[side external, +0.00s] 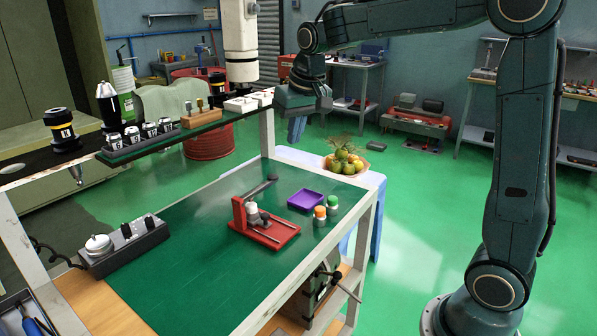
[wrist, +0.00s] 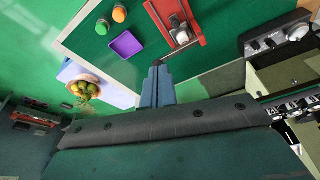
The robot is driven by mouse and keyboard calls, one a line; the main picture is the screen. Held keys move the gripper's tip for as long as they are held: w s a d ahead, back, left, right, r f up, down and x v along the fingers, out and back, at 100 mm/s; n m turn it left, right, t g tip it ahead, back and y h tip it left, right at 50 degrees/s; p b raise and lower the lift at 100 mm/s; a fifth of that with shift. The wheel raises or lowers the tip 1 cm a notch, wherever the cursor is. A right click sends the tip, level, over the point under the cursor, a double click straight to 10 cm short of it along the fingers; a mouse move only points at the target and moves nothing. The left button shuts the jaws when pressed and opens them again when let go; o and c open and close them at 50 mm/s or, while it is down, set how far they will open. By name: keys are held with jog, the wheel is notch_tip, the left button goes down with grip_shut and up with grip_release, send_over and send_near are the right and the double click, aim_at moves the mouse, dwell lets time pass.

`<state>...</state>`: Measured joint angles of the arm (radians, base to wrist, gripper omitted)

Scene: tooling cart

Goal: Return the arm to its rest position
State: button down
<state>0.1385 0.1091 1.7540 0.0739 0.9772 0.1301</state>
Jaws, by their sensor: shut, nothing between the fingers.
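My gripper (side external: 298,128) hangs in the air in the side view, beyond the far edge of the cart and above the level of its green top. Its fingers point down and are shut with nothing between them. In the wrist view the closed fingers (wrist: 157,72) show over the green mat, near a red fixture. My arm is raised and bent, reaching from the base at the lower right across the top of the side view.
The cart's green top (side external: 180,270) holds a red fixture (side external: 262,228), a purple tray (side external: 305,200), an orange-topped bottle (side external: 320,213) and a green-topped bottle (side external: 333,203). A fruit bowl (side external: 347,163) stands behind. A shelf (side external: 185,132) with tool holders runs along the left. Green floor is open between cart and base.

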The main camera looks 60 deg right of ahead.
jog(key=s+a+f+n+t, duration=0.1)
jog(key=s+a+n, duration=0.1)
jog(key=s, duration=1)
jog(key=s+a+f+n+t+y, duration=0.1)
jog(key=s+a, duration=0.4)
jog(key=s, duration=0.8)
jog(key=shift+a+f+n, duration=0.15)
jog(key=shift+f+n, duration=0.05)
jog(key=shift+n, duration=0.2)
